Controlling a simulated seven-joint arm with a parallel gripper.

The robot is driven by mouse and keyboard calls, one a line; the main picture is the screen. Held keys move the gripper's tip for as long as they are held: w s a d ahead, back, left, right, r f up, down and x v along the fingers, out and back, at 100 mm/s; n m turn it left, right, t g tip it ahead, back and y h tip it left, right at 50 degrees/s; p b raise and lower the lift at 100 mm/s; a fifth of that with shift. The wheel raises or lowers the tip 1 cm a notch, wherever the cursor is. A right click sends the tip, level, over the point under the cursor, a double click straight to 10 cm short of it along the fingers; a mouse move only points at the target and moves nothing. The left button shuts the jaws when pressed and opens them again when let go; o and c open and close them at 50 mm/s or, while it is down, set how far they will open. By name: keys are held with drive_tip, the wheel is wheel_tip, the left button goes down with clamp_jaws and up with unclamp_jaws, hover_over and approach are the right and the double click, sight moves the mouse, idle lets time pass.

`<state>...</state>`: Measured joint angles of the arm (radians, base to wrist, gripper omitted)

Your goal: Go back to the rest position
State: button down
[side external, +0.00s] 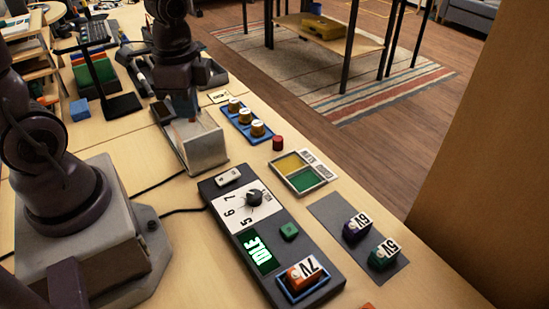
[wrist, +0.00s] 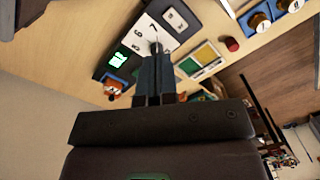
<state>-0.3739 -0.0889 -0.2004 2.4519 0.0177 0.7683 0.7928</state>
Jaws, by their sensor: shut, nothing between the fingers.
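My gripper (wrist: 157,55) is shut and empty, its two dark fingers together in the wrist view. The dark tester panel (side external: 228,207) carries a black dial (side external: 254,198) and a green lit display (side external: 258,252) reading IDLE. An orange block marked 7V (side external: 303,273) sits in the panel's blue-rimmed slot. The panel's display (wrist: 117,60) and orange block (wrist: 113,88) also show in the wrist view.
A purple 6V block (side external: 356,228) and a green 5V block (side external: 383,254) stand on a grey mat (side external: 330,210). A yellow-and-green tray (side external: 318,168), a red cylinder (side external: 277,143) and a blue rack (side external: 234,122) with gold-topped pieces lie nearby.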

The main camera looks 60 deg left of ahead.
drive_tip(key=s+d+r+n+t, duration=0.1)
drive_tip(key=d+r+n+t, duration=0.1)
drive_tip(key=r, duration=0.4)
drive_tip(key=s+d+r+n+t, duration=0.1)
drive_tip(key=s+r+n+t, duration=0.1)
drive_tip(key=r+n, duration=0.3)
drive_tip(key=shift+d+r+n+t, duration=0.35)
drive_tip(key=shift+r+t, duration=0.1)
drive_tip(key=shift+t, duration=0.15)
drive_tip(key=c, duration=1.6)
unclamp_jaws()
drive_tip(key=shift+s+d+r, duration=0.1)
drive_tip(key=shift+d+r, duration=0.05)
drive_tip(key=shift+r, duration=0.1)
drive_tip(key=o, duration=0.4)
drive_tip(key=shift+f, duration=0.25)
drive_tip(key=shift+c, duration=0.2)
drive_tip(key=o, duration=0.4)
wheel_tip(320, 180, down, 6)
drive_tip(key=w+a+g, duration=0.1)
drive_tip(key=w+g, duration=0.1)
drive_tip(key=shift+a+r+g, duration=0.25)
drive_tip(key=shift+a+g, duration=0.05)
drive_tip(key=shift+g, duration=0.1)
drive_tip(key=g, duration=0.2)
approach(220, 180)
wheel_tip(220, 180, down, 8)
drive_tip(key=shift+w+a+f, duration=0.15)
drive_tip(key=shift+f, duration=0.05)
